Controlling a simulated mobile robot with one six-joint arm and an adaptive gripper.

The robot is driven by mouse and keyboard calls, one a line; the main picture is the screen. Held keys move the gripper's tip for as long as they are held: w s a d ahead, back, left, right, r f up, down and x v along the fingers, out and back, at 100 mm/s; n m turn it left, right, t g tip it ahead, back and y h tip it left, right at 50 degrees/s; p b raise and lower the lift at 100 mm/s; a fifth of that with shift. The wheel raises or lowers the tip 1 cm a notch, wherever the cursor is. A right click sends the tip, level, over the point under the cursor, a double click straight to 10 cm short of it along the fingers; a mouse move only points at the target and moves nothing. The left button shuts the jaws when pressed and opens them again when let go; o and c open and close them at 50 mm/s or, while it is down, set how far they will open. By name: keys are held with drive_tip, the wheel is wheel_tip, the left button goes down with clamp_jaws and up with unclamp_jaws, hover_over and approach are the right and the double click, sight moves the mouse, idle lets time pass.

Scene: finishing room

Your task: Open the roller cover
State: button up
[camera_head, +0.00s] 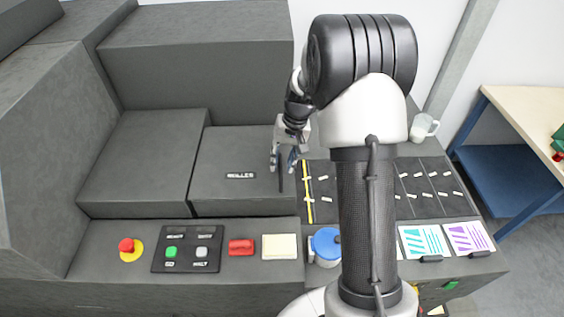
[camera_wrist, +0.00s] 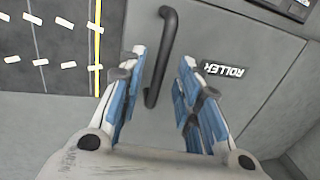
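The roller cover (camera_head: 230,185) is a grey panel on the machine with a "ROLLER" label (camera_head: 241,175). It looks closed. In the wrist view the cover (camera_wrist: 215,30) carries a black bar handle (camera_wrist: 168,45) beside the label (camera_wrist: 226,70). My gripper (camera_head: 285,160) is over the cover's right side. In the wrist view my gripper (camera_wrist: 160,68) is open, with the handle showing between its two blue-padded fingers. I cannot tell how far the fingers are above the handle.
In front are a red emergency button (camera_head: 127,246), a button panel (camera_head: 187,252), a red block (camera_head: 241,247) and a blue-lidded jar (camera_head: 326,245). A mug (camera_head: 423,128) stands at the back right.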

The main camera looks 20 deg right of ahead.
drive_tip(key=shift+a+f, duration=0.1)
drive_tip(key=shift+f, duration=0.4)
clamp_jaws()
idle(0.5)
